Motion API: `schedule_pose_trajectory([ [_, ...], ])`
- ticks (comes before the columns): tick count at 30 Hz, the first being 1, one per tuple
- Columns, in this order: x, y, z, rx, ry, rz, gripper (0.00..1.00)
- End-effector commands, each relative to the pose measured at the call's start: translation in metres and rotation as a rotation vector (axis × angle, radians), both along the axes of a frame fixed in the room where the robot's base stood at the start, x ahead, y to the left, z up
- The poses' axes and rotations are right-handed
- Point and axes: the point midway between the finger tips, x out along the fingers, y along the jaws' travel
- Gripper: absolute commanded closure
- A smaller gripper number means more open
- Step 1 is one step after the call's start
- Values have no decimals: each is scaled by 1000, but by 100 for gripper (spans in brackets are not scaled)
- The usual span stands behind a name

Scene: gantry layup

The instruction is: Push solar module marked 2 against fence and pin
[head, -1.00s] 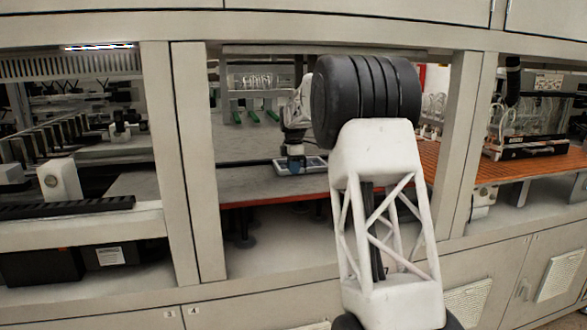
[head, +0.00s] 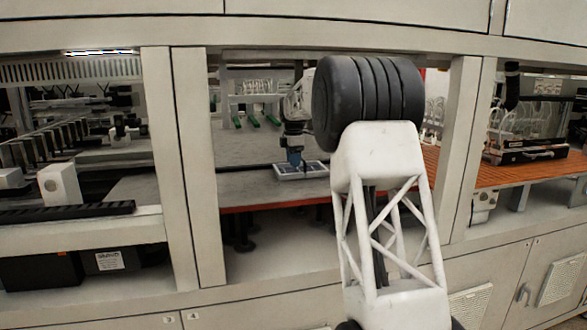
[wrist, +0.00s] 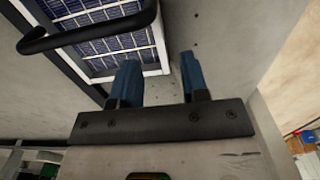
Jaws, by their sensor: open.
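A solar module (wrist: 92,22), dark blue cells in a white frame, lies on the grey table and fills the upper left of the wrist view. It also shows small in the head view (head: 300,170). No mark on it is readable. My gripper (wrist: 160,80) has two blue fingers, apart and empty. In the wrist view they are close to the module's right-hand frame edge; I cannot tell if they touch it. In the head view the gripper (head: 296,158) is at the module's upper side. I cannot make out the fence or the pin for certain.
A black bent bar (wrist: 90,32) crosses over the module in the wrist view. An orange slatted surface (head: 510,170) is on the right, and upright cabinet posts (head: 195,160) frame the opening. Bare grey table (head: 250,187) lies left of the module.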

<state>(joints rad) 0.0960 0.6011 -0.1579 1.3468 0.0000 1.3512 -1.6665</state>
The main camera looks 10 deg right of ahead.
Motion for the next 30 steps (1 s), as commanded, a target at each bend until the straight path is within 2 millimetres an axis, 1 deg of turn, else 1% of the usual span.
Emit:
schedule_pose_trajectory([
  [3,0,0,14,0,-1,0,59],
  [9,0,0,26,0,1,0,59],
  [23,-2,0,29,0,0,-4,59],
  [26,-6,1,32,0,-3,-14,59],
  [30,-20,5,38,-1,-8,-48,59],
])
